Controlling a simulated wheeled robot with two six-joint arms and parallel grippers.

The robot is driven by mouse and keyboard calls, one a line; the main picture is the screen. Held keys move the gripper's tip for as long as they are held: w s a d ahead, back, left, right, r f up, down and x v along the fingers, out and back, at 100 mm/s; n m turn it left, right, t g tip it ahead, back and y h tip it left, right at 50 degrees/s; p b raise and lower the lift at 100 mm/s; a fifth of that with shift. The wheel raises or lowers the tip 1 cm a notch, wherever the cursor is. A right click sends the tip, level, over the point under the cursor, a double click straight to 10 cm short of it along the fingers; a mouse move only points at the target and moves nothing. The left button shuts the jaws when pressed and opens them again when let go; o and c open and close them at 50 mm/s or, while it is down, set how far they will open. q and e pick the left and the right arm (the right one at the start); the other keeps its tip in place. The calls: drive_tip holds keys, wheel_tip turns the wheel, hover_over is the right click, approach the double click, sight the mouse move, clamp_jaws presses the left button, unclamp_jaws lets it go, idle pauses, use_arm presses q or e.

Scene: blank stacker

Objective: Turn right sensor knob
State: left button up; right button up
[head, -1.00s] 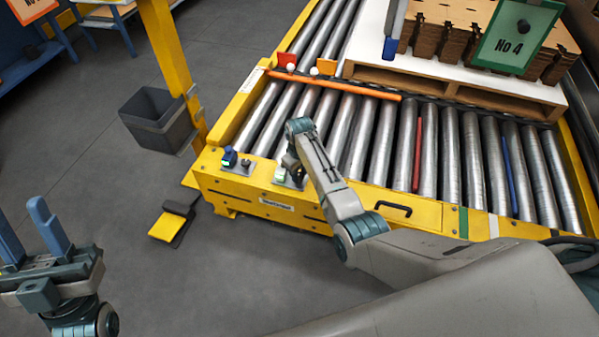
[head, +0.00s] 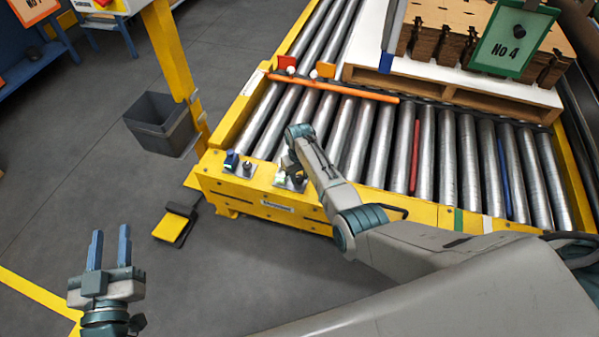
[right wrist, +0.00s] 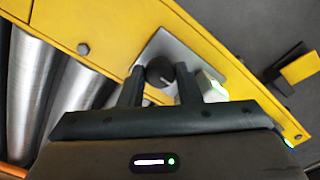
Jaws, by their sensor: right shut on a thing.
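The right sensor knob (right wrist: 160,70) is a dark round knob with a light mark, on a grey metal plate (right wrist: 178,45) bolted to the yellow conveyor frame. My right gripper (right wrist: 159,80) is shut on it, with one finger on each side. In the head view, my right gripper (head: 294,168) is over this plate at the frame's near edge and hides most of the knob. A small box with a green light (right wrist: 213,87) sits beside the knob. My left gripper (head: 110,234) is open and empty, fingers up, over the floor at the lower left.
A second plate with a blue-topped device (head: 231,160) is left of the right knob on the yellow frame (head: 262,200). A grey bin (head: 160,122) hangs by the yellow post. A yellow-black foot pedal (head: 174,225) is on the floor. Metal rollers (head: 345,130) lie behind.

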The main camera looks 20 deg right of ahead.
drive_tip(key=shift+r+m+p, duration=0.15)
drive_tip(key=shift+m+p, duration=0.5)
drive_tip(key=shift+m, duration=0.35)
drive_tip(key=shift+m+p, duration=0.6)
drive_tip(key=shift+m, duration=1)
drive_tip(key=m+p, duration=0.1)
drive_tip(key=m, duration=0.4)
drive_tip(key=shift+p, duration=0.4)
drive_tip(key=m, duration=0.3)
drive_tip(key=shift+w+m, duration=0.1)
drive_tip(key=shift+m, duration=0.3)
use_arm(q)
drive_tip(key=s+f+g, duration=0.9)
drive_tip(key=f+g, duration=0.2)
drive_tip(key=shift+s+f+g+p, duration=0.2)
drive_tip(key=shift+s+g+p, duration=0.1)
drive_tip(key=shift+s+p, duration=0.1)
use_arm(e)
drive_tip(key=shift+m, duration=1.6)
drive_tip(key=o, duration=1)
drive_tip(key=shift+c, duration=0.2)
